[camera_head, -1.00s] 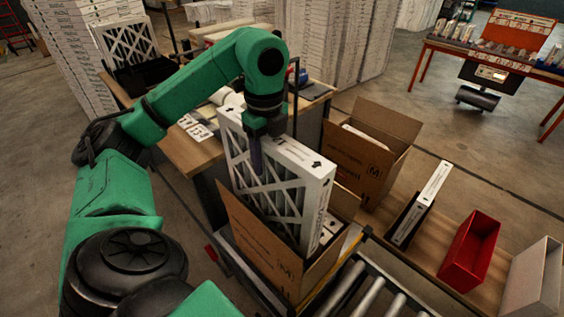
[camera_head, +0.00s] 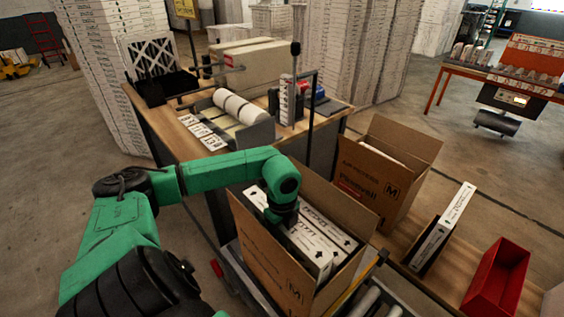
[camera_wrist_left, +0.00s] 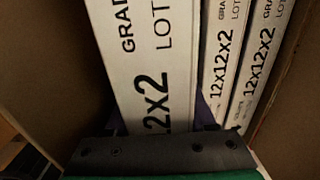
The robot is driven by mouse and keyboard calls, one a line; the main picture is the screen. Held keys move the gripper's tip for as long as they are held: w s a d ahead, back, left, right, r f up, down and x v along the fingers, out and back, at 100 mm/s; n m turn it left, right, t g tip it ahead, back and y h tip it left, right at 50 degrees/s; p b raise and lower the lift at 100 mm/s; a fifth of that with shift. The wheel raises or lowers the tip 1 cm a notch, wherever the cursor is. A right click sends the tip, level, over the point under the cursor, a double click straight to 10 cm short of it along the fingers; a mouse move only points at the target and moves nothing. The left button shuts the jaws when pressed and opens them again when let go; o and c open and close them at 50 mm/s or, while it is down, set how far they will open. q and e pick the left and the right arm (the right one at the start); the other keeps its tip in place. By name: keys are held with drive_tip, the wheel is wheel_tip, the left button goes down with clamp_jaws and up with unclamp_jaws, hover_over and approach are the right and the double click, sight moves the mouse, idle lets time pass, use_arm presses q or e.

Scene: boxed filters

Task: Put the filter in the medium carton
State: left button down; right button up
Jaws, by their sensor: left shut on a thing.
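My left gripper (camera_head: 284,222) reaches down into an open brown carton marked M (camera_head: 262,258) on the conveyor. It is shut on the white-edged filter (camera_head: 310,260), which stands upright inside the carton, its top edge below the raised flaps. The left wrist view shows the held filter (camera_wrist_left: 150,70) between the purple fingers. Two more filters (camera_wrist_left: 225,60) stand beside it on the right, close to the carton wall. The lower part of the held filter is hidden, so I cannot tell if it touches the carton floor. My right gripper is out of view.
A second open M carton (camera_head: 375,185) stands behind to the right. A narrow dark holder with a white box (camera_head: 445,225) and a red bin (camera_head: 497,280) are farther right. A workbench (camera_head: 175,135) with rolls and cards lies behind the arm.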

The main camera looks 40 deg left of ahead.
use_arm(q)
drive_tip(key=shift+f+b, duration=0.4)
drive_tip(key=shift+f, duration=1.9)
drive_tip(key=c, duration=0.5)
unclamp_jaws()
drive_tip(key=shift+r, duration=0.15)
wheel_tip(320, 180, up, 13)
drive_tip(key=shift+b, duration=0.65)
